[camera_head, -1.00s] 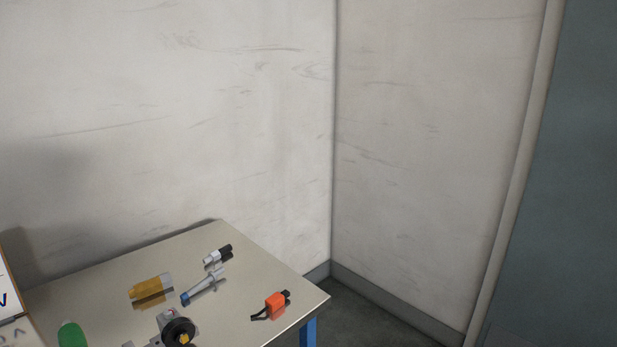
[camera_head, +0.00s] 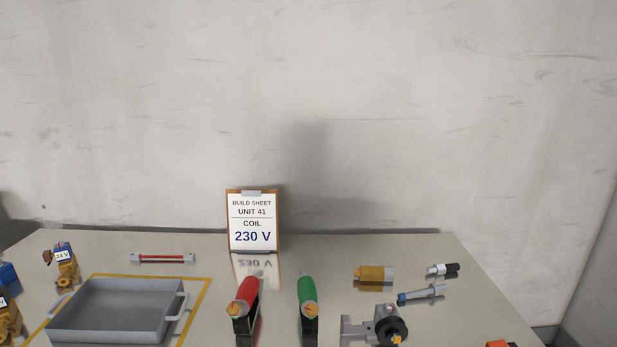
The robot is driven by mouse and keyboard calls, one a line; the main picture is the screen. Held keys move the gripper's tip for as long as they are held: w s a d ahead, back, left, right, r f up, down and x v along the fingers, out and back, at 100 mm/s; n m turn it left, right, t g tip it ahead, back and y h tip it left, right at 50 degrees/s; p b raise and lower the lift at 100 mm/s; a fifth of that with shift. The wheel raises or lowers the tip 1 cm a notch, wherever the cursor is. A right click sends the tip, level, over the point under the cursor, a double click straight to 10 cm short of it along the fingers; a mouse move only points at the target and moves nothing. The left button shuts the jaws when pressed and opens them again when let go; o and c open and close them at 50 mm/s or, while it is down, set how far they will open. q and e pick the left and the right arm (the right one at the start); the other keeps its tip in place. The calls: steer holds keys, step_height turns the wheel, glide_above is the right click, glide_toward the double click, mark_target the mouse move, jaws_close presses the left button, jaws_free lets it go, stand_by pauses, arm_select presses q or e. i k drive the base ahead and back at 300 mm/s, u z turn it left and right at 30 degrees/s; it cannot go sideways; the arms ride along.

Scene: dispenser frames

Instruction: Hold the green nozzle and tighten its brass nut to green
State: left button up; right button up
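The green nozzle (camera_head: 306,291) stands in a dark holder on the table, right of the middle. A brass nut (camera_head: 309,310) shows at its near, lower end. A red nozzle (camera_head: 248,291) with a similar brass end stands just to its left in its own holder. Neither of my grippers shows in the head view.
A clipboard reading "Build sheet, unit 41, coil 230 V" (camera_head: 252,220) stands behind the nozzles. A grey tray (camera_head: 115,310) and valve parts (camera_head: 65,265) are at left. A brass cylinder (camera_head: 373,275), a blue-tipped tool (camera_head: 420,294) and a black-knobbed part (camera_head: 390,325) lie at right.

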mark_target(311, 310)
steer(key=i, duration=0.4)
steer(key=k, duration=1.2)
steer(key=z, duration=0.9)
steer(key=i, duration=1.3)
steer(key=u, duration=0.45)
